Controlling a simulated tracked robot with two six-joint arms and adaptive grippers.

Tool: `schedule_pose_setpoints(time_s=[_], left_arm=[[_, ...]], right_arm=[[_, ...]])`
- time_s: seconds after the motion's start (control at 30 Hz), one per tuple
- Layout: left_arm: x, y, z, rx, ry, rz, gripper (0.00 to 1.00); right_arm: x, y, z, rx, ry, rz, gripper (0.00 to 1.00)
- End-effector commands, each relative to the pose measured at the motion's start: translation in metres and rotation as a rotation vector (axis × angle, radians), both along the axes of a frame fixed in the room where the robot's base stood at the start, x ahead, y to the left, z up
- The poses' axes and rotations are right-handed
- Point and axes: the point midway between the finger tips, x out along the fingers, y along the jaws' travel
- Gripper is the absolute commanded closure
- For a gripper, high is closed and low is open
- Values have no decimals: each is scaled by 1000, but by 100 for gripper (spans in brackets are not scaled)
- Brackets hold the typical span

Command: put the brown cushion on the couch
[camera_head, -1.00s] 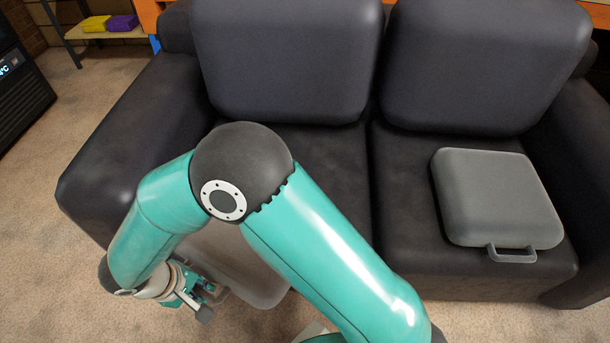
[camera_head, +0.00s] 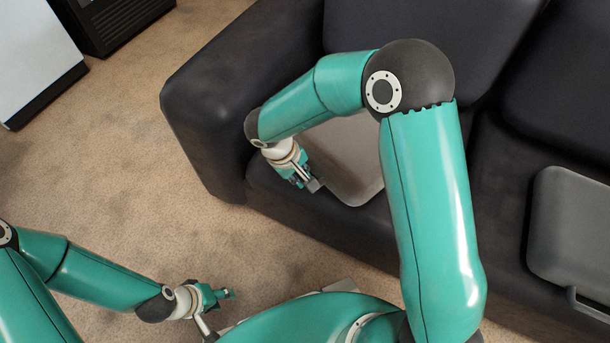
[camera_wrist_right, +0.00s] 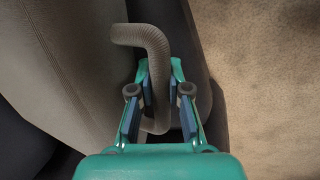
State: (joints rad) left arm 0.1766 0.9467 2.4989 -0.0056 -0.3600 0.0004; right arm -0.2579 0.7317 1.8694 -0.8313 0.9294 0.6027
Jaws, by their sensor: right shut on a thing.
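The brown cushion (camera_head: 345,165) is over the left seat of the dark couch (camera_head: 215,110), near its front edge. My right arm partly covers it in the head view. I cannot tell whether it rests on the seat. My right gripper (camera_head: 308,180) is shut on the cushion's ribbed handle. In the right wrist view, the handle (camera_wrist_right: 150,45) passes between the fingers of the gripper (camera_wrist_right: 158,105), with the cushion (camera_wrist_right: 75,60) to the left. My left gripper (camera_head: 222,312) is open and empty, low over the carpet in front of the couch.
A grey cushion (camera_head: 570,230) with a handle lies on the couch's right seat. Dark back cushions (camera_head: 430,25) stand along the couch back. The carpet (camera_head: 110,160) left of the couch is clear. A white cabinet (camera_head: 35,55) and a black unit (camera_head: 115,20) stand at upper left.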

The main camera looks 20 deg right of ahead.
Motion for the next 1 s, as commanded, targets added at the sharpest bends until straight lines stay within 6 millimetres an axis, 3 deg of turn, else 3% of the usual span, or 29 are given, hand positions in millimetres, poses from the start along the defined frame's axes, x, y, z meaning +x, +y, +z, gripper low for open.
schedule_pose_setpoints(time_s=[0.2,0.53,0.77,0.8,0.9,1.0], left_arm=[[0,0,-2,0,0,0,60],[0,0,-17,0,0,0,60],[0,0,-16,0,0,0,60],[0,0,-16,0,0,0,60],[0,0,-16,0,0,0,60],[0,0,-16,0,0,0,60]], right_arm=[[16,-20,0,0,0,-2,100],[16,-20,-35,0,2,-1,100],[16,-20,-35,1,1,-2,100],[16,-20,-36,1,2,-3,77],[16,-20,-36,1,2,-2,60],[16,-20,-35,1,1,-1,58]])
